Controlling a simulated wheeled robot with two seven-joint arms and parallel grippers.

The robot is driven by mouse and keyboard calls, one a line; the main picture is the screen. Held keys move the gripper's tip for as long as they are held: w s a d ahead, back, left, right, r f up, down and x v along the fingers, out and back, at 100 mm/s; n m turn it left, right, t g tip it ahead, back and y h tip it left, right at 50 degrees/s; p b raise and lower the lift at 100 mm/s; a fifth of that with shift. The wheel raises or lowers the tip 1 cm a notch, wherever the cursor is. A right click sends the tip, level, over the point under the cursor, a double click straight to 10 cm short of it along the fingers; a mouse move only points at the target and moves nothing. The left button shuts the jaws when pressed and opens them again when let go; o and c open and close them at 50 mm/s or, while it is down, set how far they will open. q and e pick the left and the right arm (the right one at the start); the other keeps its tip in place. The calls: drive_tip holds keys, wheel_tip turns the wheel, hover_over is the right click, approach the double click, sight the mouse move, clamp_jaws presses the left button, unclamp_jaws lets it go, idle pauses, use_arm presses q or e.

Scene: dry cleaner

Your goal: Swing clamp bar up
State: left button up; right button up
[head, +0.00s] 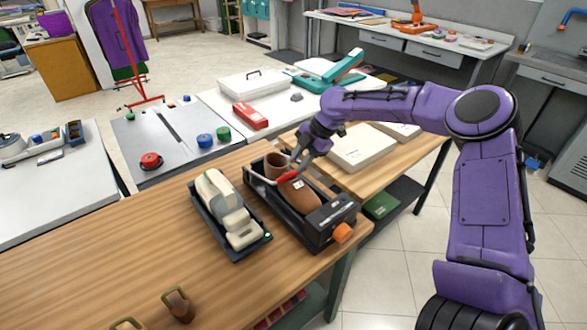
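A black clamp device (324,222) with an orange knob (343,232) stands on the wooden table. A brown boot (299,197) lies in it, its open end at the far left. My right gripper (297,166) is right at the bar's right end, above the boot. Its fingers are small and partly hidden by my wrist, so I cannot tell whether they are shut on the bar or only beside it. My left gripper is not in view.
A cream device in a dark tray (262,242) stands close to the left of the clamp. Two small brown and green items (179,304) sit near the front edge. A flat cream box (358,148) lies behind my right wrist. The table's left part (110,262) is clear.

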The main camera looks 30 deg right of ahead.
sight(290, 173)
drive_tip(key=x, duration=0.4)
drive_tip(key=shift+w, duration=0.15)
clamp_jaws()
drive_tip(key=shift+r, duration=0.1)
